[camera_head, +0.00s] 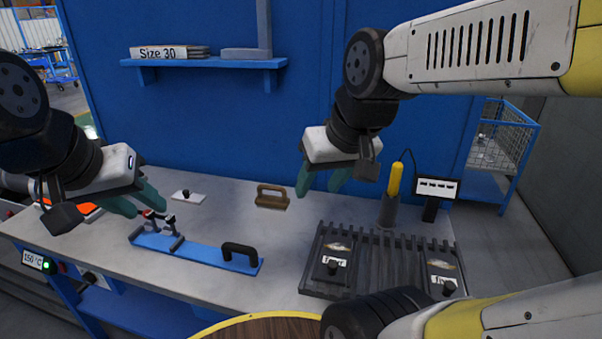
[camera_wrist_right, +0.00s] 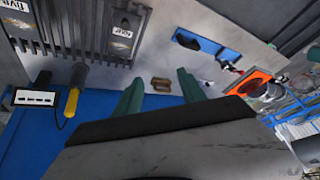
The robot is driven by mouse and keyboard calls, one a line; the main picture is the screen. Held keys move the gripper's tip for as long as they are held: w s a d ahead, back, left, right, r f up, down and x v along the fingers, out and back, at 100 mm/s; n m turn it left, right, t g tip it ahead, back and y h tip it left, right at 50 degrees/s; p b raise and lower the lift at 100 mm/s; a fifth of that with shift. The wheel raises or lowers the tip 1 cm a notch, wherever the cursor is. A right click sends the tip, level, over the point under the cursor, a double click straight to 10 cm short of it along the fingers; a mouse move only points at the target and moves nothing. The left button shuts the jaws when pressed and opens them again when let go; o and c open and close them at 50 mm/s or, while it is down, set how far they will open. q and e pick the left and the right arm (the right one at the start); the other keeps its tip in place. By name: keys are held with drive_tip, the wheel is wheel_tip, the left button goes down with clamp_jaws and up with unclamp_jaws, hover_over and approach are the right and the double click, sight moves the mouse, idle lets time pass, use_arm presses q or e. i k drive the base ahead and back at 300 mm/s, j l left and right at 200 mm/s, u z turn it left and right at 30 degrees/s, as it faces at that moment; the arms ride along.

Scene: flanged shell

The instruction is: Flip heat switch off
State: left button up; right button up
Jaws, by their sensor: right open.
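A white temperature display reading 150 °C (camera_head: 33,260) sits on the table's front edge at the lower left in the head view, with a lit green lamp (camera_head: 47,266) beside it. A dark switch on a pale plate (camera_head: 92,278) is just right of it; its position is too small to tell. My left gripper (camera_head: 143,202) hovers above the table, up and right of the display, its teal fingers apart with nothing seen between them. My right gripper (camera_head: 321,190) is open and empty over the back of the table; its fingers also show in the right wrist view (camera_wrist_right: 160,82).
A blue fixture with a black handle (camera_head: 205,252) lies below my left gripper. A brown handle (camera_head: 271,196) and a white plate with a black knob (camera_head: 188,196) lie behind. A dark slotted rack (camera_head: 385,262) and a yellow-handled tool (camera_head: 395,180) stand right.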

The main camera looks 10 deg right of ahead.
sight(61, 265)
drive_tip(key=u, duration=0.4)
drive_tip(key=j+u, duration=0.2)
drive_tip(key=j, duration=0.15)
drive_tip(key=i+j+u, duration=0.25)
drive_tip(key=j+u, duration=0.2)
drive_tip(key=j, duration=0.15)
drive_tip(key=i+j, duration=0.25)
drive_tip(key=i+j+z, duration=0.15)
drive_tip(key=j, duration=0.35)
drive_tip(key=i+l, duration=0.25)
drive_tip(key=z, duration=0.05)
